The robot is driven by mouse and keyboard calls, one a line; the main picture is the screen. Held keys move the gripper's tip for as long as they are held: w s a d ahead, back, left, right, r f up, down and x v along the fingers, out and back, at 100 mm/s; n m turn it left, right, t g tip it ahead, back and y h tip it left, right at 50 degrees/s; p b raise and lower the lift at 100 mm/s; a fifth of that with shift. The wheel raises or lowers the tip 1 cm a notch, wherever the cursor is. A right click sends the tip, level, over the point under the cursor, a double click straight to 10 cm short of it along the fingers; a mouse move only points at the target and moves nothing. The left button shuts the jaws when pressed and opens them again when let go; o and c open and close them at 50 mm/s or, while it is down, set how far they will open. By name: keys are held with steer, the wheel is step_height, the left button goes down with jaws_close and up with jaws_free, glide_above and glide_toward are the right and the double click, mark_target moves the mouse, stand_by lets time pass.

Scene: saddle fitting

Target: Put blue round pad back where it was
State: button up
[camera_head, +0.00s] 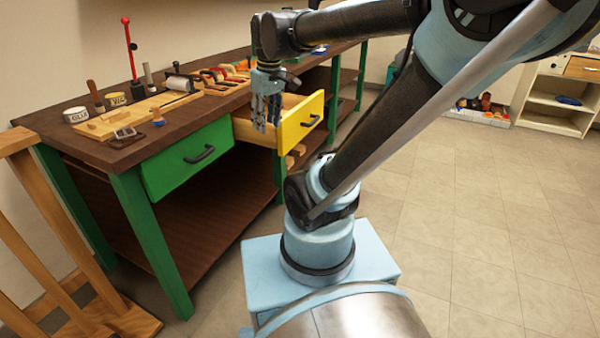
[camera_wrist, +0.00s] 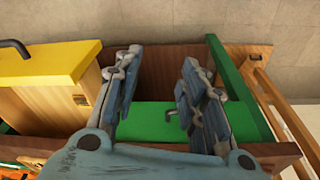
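A flat blue item (camera_head: 567,100) lies on a shelf of the white cabinet at the far right in the head view. A small blue patch (camera_head: 320,50) shows at the back of the workbench. I cannot tell which of these, if either, is the blue round pad. My gripper (camera_head: 266,122) hangs beside the bench, near the pulled-out yellow drawer (camera_head: 300,122). In the wrist view its two fingers (camera_wrist: 160,72) are spread apart with nothing between them. The yellow drawer front also shows there at upper left (camera_wrist: 45,68).
The workbench (camera_head: 200,113) carries a cutting board (camera_head: 133,118), tins, and several tools. A closed green drawer (camera_head: 187,158) is left of the yellow one. A wooden stand (camera_head: 62,215) is at far left. The tiled floor on the right is mostly clear.

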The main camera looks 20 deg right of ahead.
steer(key=s+d+f+m, duration=0.3)
steer(key=s+f, duration=0.2)
steer(key=f, duration=0.1)
steer(key=s+d+f+m, duration=0.3)
steer(key=s+d+f, duration=0.1)
steer(key=f, duration=0.3)
steer(key=shift+s+d+t+h, duration=0.3)
steer(key=shift+s+h, duration=0.1)
steer(key=shift+s, duration=0.25)
steer(key=shift+f, duration=0.1)
